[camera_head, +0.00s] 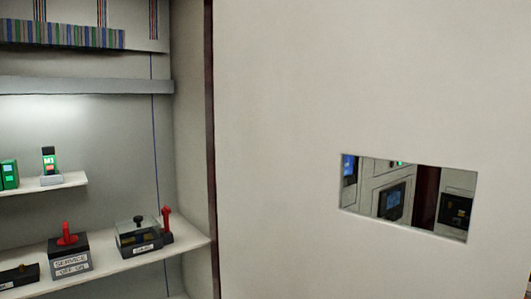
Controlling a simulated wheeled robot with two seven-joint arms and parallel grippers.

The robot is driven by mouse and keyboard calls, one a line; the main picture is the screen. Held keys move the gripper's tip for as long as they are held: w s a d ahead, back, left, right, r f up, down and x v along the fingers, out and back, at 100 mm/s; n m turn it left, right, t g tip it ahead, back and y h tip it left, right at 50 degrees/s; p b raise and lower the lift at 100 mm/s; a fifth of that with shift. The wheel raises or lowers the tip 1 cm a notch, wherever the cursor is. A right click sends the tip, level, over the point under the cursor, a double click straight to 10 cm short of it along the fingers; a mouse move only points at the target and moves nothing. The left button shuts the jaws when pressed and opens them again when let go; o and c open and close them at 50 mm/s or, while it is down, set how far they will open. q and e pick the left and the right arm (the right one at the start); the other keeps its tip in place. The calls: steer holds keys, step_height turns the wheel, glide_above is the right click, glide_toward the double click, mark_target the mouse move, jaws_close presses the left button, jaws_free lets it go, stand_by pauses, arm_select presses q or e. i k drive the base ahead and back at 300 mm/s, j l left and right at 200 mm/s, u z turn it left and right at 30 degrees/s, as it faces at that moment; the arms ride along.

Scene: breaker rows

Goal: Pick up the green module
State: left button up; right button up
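Two green modules are on the upper shelf (70,182) at the left of the head view. One green module (9,174) is at the picture's left edge and is partly cut off. The other green module (48,163), with a black top and a label that seems to read "M3", stands upright on a small grey base (51,181) near the shelf's right end. Neither of my grippers is in view.
A lower shelf (130,262) holds a red-handled switch box (69,256) labelled "SERVICE", a clear-covered box (138,238) with a red lever beside it, and a dark block (20,276). A large pale panel (300,90) with a rectangular window (410,197) fills the right.

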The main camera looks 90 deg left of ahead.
mark_target(49, 158)
steer(key=k+z, duration=0.75)
steer(key=z, duration=0.15)
steer(key=u, duration=0.6)
steer(key=j+u, duration=0.1)
steer(key=u, duration=0.45)
steer(key=k+j+u, duration=0.1)
steer(key=u, duration=0.5)
steer(key=j+u, duration=0.1)
steer(key=u, duration=1.05)
steer(key=j+u, duration=0.1)
steer(key=u, duration=0.5)
steer(key=i+u, duration=0.1)
steer(key=u, duration=0.45)
steer(key=j+u, duration=0.1)
steer(key=u, duration=0.5)
steer(key=i+l, duration=0.05)
